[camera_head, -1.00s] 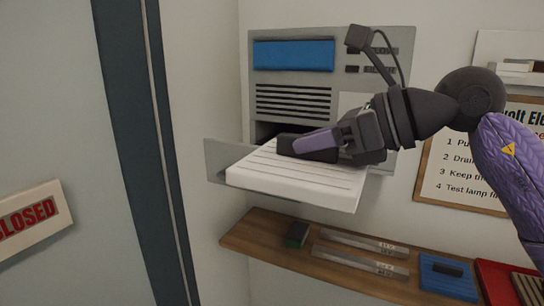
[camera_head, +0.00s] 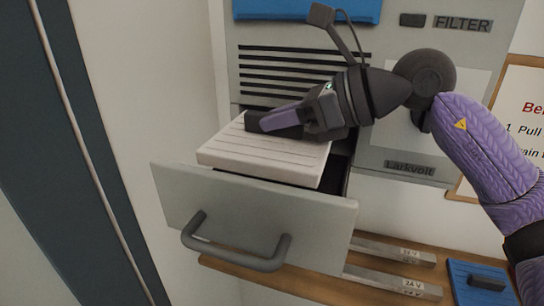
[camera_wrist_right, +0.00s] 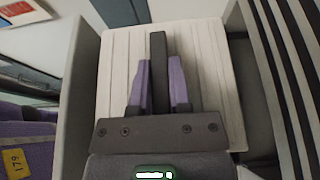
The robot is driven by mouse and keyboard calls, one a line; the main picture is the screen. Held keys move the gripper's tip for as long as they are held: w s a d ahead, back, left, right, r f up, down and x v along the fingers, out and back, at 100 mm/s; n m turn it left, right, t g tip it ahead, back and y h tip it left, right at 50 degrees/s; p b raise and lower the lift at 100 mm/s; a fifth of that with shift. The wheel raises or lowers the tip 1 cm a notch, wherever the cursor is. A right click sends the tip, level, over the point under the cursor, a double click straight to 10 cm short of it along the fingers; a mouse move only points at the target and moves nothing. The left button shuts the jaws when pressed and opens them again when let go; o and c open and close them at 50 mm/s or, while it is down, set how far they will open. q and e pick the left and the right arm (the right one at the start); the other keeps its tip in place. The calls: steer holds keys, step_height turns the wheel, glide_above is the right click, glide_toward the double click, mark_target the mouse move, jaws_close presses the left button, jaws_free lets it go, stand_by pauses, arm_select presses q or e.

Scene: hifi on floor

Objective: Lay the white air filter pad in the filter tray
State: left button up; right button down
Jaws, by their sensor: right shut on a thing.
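The white air filter pad (camera_head: 262,157) is a flat, grooved square, also in the right wrist view (camera_wrist_right: 205,65). My right gripper (camera_head: 262,122) is shut on the dark raised grip (camera_wrist_right: 158,55) on top of the pad. The filter tray (camera_head: 250,215) is a grey drawer pulled out of the cabinet, with a bar handle in front. The pad is over the tray, behind its front panel, its visible edge above the panel's top. A dark gap shows at the right. Whether the pad touches the tray floor is hidden. My left gripper is not in view.
The grey cabinet (camera_head: 405,125) with dark vent slots (camera_head: 300,65) rises close behind the pad. A wall stands close at the left.

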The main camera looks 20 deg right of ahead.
mark_target(300, 141)
steer(key=f, duration=0.1)
steer(key=s+f, duration=0.1)
steer(key=f, duration=0.1)
steer(key=shift+s+d+f, duration=0.1)
steer(key=shift+d+f, duration=0.05)
steer(key=shift+f, duration=0.05)
steer(key=shift+w+f+p, duration=0.15)
steer(key=shift+w+f, duration=0.1)
steer(key=shift+f, duration=0.4)
steer(key=shift+w+f+p, duration=0.15)
steer(key=shift+w+f, duration=0.05)
steer(key=shift+f, duration=0.4)
steer(key=shift+s, duration=0.15)
steer(key=shift+f, duration=0.2)
steer(key=c, duration=0.6)
jaws_free()
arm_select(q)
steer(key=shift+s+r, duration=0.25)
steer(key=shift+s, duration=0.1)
arm_select(e)
steer(key=shift+r, duration=0.1)
